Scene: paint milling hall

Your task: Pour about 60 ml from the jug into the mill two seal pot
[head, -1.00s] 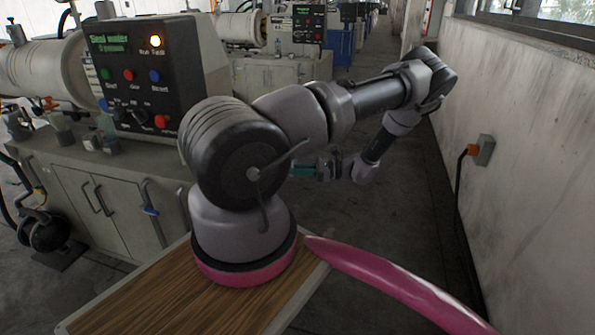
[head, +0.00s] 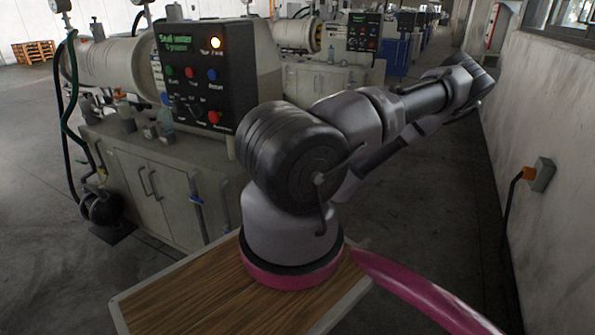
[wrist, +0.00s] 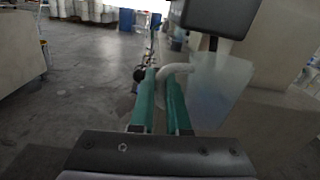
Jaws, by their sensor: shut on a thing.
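My gripper (wrist: 160,82) has two teal fingers, shut on the pale curved handle of a translucent jug (wrist: 218,90) in the wrist view. The jug hangs to the right of the fingers, close to upright, with a bluish tint inside. I cannot make out a liquid level. In the head view my gripper and the jug are hidden behind my arm. A mill with a black control panel (head: 205,75) stands at the left. Several small containers (head: 150,130) sit on its bench. I cannot tell which, if any, is the mill two seal pot.
The mill's grey cabinet (head: 165,190) has door handles on its front. More mills (head: 325,75) line the aisle behind. A wall with an orange-fronted socket box (head: 541,174) bounds the right. Dark floor between mills and wall is clear.

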